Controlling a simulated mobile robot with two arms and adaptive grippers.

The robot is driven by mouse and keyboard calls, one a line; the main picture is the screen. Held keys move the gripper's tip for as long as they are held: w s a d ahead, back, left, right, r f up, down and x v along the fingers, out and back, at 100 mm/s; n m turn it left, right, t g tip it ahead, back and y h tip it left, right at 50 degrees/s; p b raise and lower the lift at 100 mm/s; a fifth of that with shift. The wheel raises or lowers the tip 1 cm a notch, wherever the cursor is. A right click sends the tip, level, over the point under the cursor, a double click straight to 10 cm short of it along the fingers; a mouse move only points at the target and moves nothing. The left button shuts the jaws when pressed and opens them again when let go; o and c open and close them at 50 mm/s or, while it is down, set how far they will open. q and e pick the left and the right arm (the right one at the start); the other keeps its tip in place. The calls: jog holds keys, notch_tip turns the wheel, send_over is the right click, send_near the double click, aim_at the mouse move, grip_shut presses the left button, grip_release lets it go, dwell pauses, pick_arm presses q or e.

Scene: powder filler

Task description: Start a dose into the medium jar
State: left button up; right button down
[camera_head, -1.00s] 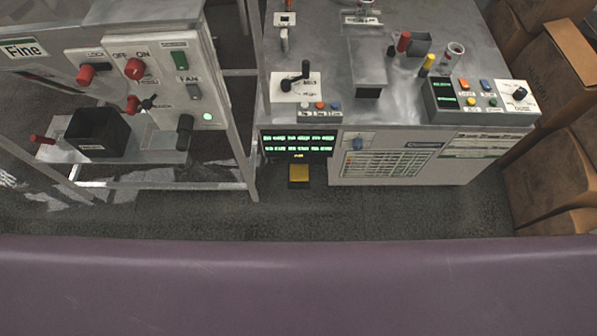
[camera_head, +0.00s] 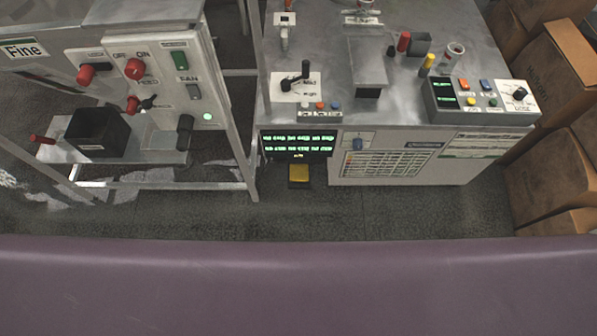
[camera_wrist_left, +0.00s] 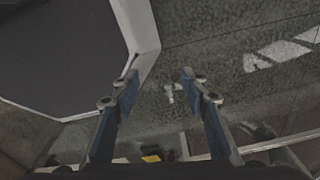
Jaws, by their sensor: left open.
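The filler bench (camera_head: 300,55) stands at the centre and right of the head view. On its top are a control box (camera_head: 480,100) with coloured buttons, a green display and a black knob, and a black lever on a white plate (camera_head: 297,85). A yellow foot pedal (camera_head: 299,172) sits at floor level below the green-lit panel (camera_head: 298,143). Small red and yellow cylinders (camera_head: 427,65) stand at the back; I cannot identify a medium jar. In the left wrist view my left gripper (camera_wrist_left: 160,80) is open and empty above the floor. My right gripper is not in view.
Cardboard boxes (camera_head: 555,80) stack at right. The grey floor (camera_head: 380,215) in front of the bench is clear.

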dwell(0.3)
pick_arm(q)
grip_shut()
dwell(1.4)
